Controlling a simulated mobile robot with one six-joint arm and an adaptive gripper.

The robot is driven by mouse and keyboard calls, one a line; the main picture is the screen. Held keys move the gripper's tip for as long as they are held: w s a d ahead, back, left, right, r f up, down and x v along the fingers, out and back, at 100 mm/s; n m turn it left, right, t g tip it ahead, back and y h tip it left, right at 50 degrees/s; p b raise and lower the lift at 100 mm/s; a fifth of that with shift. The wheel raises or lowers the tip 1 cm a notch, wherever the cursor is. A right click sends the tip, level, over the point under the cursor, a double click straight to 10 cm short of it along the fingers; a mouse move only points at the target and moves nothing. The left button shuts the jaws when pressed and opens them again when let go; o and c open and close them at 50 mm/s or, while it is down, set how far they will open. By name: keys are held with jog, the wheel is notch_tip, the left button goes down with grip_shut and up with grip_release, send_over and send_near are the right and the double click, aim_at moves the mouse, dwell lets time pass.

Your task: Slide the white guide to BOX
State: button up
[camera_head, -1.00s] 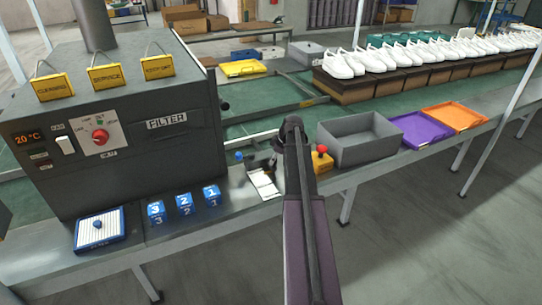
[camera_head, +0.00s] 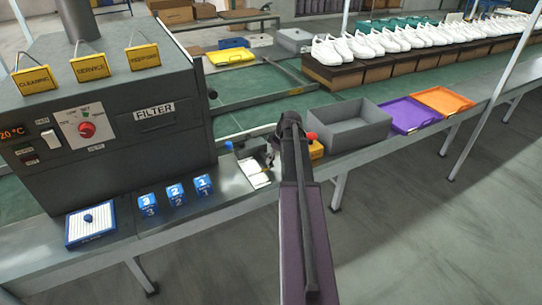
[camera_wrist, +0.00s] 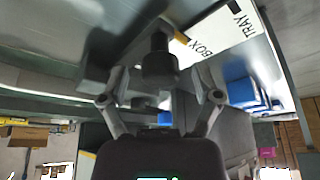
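A white plate lettered TRAY and BOX (camera_wrist: 222,38) lies on the bench in the wrist view. It shows as a small white patch (camera_head: 256,173) left of my arm in the head view. I cannot make out the white guide apart from this plate. A dark, round-ended post (camera_wrist: 160,62) stands between my fingers, beside the BOX lettering. My gripper (camera_wrist: 158,82) has its fingers spread, with no clear contact on the post. In the head view my arm hides most of my gripper (camera_head: 272,152).
A grey bin (camera_head: 350,126) and a yellow box with a red button (camera_head: 314,148) are right of my arm. Blue numbered blocks (camera_head: 175,193) and the dark FILTER machine (camera_head: 110,130) are left. Purple (camera_head: 411,115) and orange (camera_head: 442,101) trays lie farther right.

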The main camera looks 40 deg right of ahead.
aim_at(258, 148)
jog(key=shift+w, duration=0.1)
dwell(0.3)
jog(key=w, duration=0.3)
jog(key=w+d, duration=0.1)
jog(key=w, duration=0.2)
jog(key=w+d, duration=0.1)
jog(key=w, duration=0.2)
jog(key=shift+d, duration=0.15)
jog(key=shift+s+r+p, duration=0.25)
jog(key=shift+r+p, duration=0.25)
jog(key=shift+p, duration=0.05)
jog(key=p+v, duration=1.1)
jog(key=v, duration=0.1)
jog(key=s+a+f+m+g, duration=0.1)
jog(key=s+a+m, duration=0.1)
jog(key=a, duration=1.5)
jog(key=s+a+f+m+g+h+b, duration=0.1)
jog(key=s+a+m+g, duration=0.1)
jog(key=a, duration=1.4)
jog(key=shift+s+a, duration=0.25)
jog(key=shift+a, duration=0.1)
jog(key=shift+f, duration=0.15)
